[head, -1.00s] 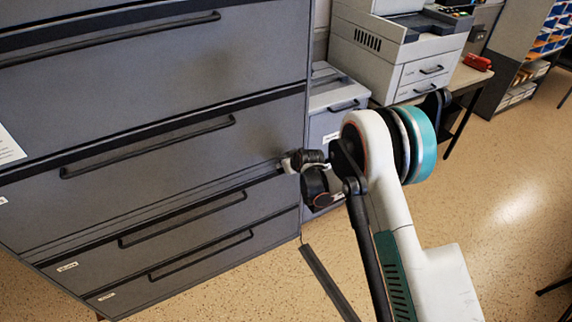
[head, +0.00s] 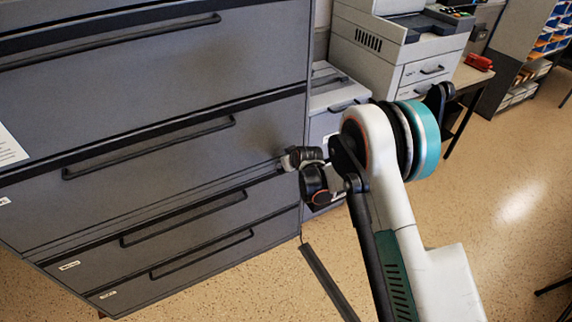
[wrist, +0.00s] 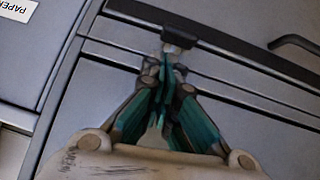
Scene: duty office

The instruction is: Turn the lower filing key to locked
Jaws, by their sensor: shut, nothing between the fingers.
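The grey filing cabinet (head: 130,90) fills the left of the head view, with several drawers and dark bar handles. In the wrist view, a small dark piece with a pale tip (wrist: 178,36) sits on the cabinet front below a dark drawer edge; it looks like the key or its lock, but its turn position cannot be told. My gripper (wrist: 168,62) is shut and empty, its fingertips right at the pale tip; contact cannot be told. In the head view, my gripper (head: 287,162) is at the cabinet's right edge, and the key cannot be made out there.
A lower grey cabinet (head: 338,98) stands right behind the filing cabinet. A printer (head: 395,50) and a table with a red object (head: 479,62) are farther back. The speckled floor (head: 500,180) at right is mostly clear.

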